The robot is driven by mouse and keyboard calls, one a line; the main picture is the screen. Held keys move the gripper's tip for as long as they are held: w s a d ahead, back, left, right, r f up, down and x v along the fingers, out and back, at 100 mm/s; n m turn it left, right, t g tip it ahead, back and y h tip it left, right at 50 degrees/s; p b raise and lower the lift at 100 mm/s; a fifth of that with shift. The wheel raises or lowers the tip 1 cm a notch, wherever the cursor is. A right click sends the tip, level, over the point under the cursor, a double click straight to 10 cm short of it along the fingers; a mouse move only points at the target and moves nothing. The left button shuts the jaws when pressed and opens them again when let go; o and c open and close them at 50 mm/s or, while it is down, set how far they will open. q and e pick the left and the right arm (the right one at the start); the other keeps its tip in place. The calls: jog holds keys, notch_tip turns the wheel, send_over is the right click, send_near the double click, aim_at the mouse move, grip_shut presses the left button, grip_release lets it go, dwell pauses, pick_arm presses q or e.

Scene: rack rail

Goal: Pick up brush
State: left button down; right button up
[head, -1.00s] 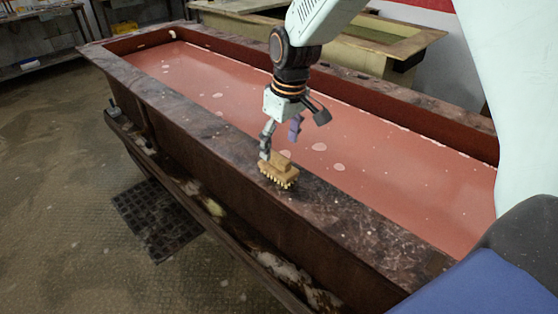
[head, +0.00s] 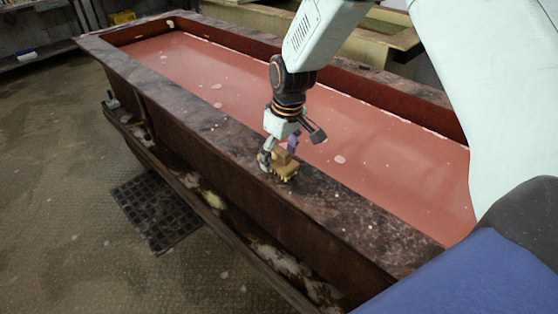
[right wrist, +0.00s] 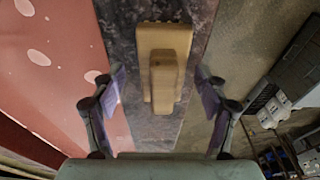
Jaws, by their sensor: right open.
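The brush (head: 285,166) is a tan wooden block with a raised handle and short bristles underneath. It rests on the dark stone rim of the long tank. In the right wrist view the brush (right wrist: 163,62) lies ahead, between the two spread fingers, with clear gaps on both sides. My right gripper (head: 279,154) is open, pointing down at the brush, its fingers on either side of the handle; it also shows in the right wrist view (right wrist: 161,100). In the head view a finger partly hides the brush. My left gripper is not in view.
The rim (head: 345,213) runs along a long tank holding pinkish-red liquid (head: 390,160) with pale blotches. A trough with debris (head: 215,200) runs along its outer side. A black floor grate (head: 155,210) lies beside it. Another tank (head: 375,40) stands behind.

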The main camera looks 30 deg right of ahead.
aim_at(278, 149)
jog(key=shift+w+d+f, duration=0.2)
jog(key=shift+f, duration=0.15)
jog(key=shift+s+a+r, duration=0.1)
jog(key=shift+a+r, duration=0.05)
jog(key=shift+a, duration=0.15)
jog(key=shift+s+a+r, duration=0.35)
jog(key=shift+a, duration=0.05)
jog(key=shift+c, duration=1.2)
jog(key=shift+d, duration=0.1)
jog(key=shift+c, duration=0.9)
jog(key=shift+w+d+f, duration=0.35)
jog(key=shift+d, duration=0.1)
jog(key=c, duration=0.3)
jog(key=shift+w, duration=0.1)
jog(key=shift+c, duration=0.7)
jog(key=shift+s+a+r, duration=0.25)
jog(key=shift+s+a, duration=0.05)
jog(key=shift+a, duration=0.1)
jog(key=c, duration=0.4)
jog(key=shift+w+d+f, duration=0.1)
jog(key=shift+w+d, duration=0.1)
jog(key=shift+d, duration=0.1)
jog(key=shift+c, duration=0.3)
jog(key=shift+w+r, duration=0.1)
jog(key=shift+r, duration=0.2)
jog(key=r, duration=0.8)
jog(key=shift+s+a, duration=0.15)
jog(key=shift+s, duration=0.1)
jog(key=shift+w+r, duration=0.15)
jog(key=shift+r, duration=0.5)
